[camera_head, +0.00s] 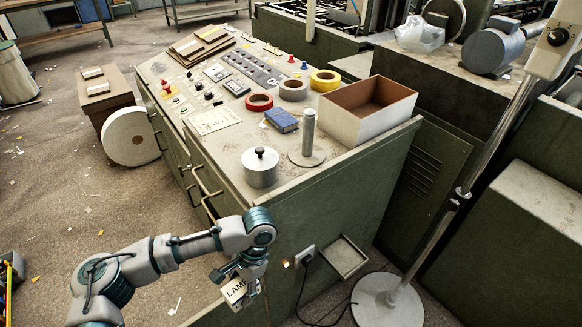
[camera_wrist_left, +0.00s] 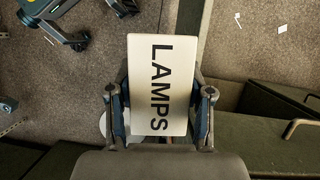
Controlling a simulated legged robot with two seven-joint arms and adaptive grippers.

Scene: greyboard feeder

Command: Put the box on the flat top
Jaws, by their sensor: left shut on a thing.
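The box is a small cream box (camera_head: 236,290) with "LAMPS" in dark letters. In the left wrist view the box (camera_wrist_left: 162,85) fills the middle, lettering facing the camera. My left gripper (camera_head: 245,285) is shut on the box, and its fingers (camera_wrist_left: 160,110) press on both long sides. The gripper hangs low in front of the grey-green cabinet, below the level of its flat top (camera_head: 225,190). The box is apart from the top. My right gripper is in neither view.
On the top stand a lidded metal pot (camera_head: 260,168), a metal post on a round base (camera_head: 307,145), a blue box (camera_head: 281,121), tape rolls and a large open carton (camera_head: 345,125).

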